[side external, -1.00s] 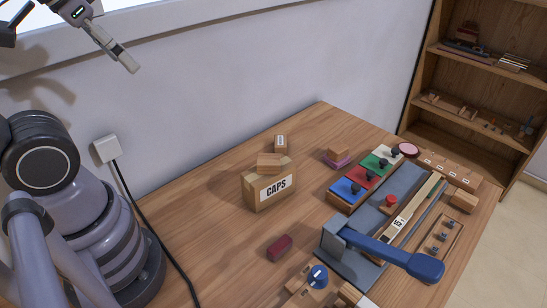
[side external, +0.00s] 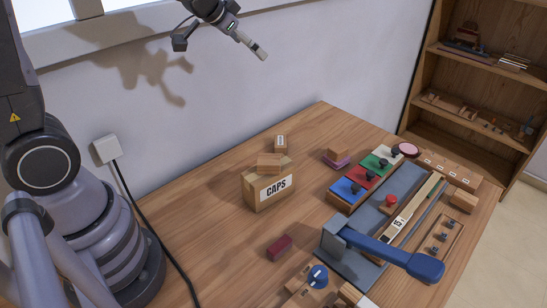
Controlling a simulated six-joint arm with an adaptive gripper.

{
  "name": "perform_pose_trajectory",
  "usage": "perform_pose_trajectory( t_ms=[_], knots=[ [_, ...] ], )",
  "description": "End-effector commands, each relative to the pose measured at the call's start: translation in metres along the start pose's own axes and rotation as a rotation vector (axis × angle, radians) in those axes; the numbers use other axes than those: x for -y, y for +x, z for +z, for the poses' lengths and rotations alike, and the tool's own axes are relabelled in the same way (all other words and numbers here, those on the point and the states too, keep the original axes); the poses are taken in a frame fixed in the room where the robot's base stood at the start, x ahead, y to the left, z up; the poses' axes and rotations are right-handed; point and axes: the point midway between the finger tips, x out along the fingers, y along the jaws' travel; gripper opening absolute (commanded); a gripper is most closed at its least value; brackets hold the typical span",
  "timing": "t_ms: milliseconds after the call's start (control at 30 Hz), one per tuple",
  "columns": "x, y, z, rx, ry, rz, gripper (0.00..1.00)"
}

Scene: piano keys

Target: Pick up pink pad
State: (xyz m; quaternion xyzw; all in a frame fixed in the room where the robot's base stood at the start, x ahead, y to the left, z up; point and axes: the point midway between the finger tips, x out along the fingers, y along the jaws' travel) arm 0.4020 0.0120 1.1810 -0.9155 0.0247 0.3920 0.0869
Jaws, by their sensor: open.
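A CAPS box (side external: 268,192) with a small box on top stands mid-table. A wooden block (side external: 338,152) rests on a purple piece. Blue, red and green blocks with dark knobs (side external: 370,174) adjoin a grey fixture with a blue lever (side external: 390,252). The left tabletop is mostly clear.

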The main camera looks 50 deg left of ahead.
Motion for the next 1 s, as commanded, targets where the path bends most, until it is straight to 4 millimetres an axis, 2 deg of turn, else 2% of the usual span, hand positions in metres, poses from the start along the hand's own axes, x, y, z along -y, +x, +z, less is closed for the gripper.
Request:
perform_pose_trajectory(
  t_ms=[33, 167, 300, 400, 533, 700, 867, 1000],
  knots=[
    [-0.002, 0.033, -0.002, -0.015, 0.019, 0.015, 0.84],
    [-0.012, 0.104, -0.004, -0.099, 0.061, 0.063, 0.84],
    [-0.031, 0.175, 0.013, -0.19, 0.086, 0.137, 0.84],
    [-0.047, 0.217, 0.033, -0.254, 0.087, 0.195, 0.84],
    [-0.065, 0.252, 0.061, -0.322, 0.074, 0.259, 0.84],
    [-0.077, 0.271, 0.083, -0.374, 0.056, 0.302, 0.84],
    [-0.084, 0.286, 0.08, -0.388, 0.053, 0.311, 0.84],
    [-0.093, 0.312, 0.069, -0.387, 0.054, 0.31, 0.84]
  ],
)
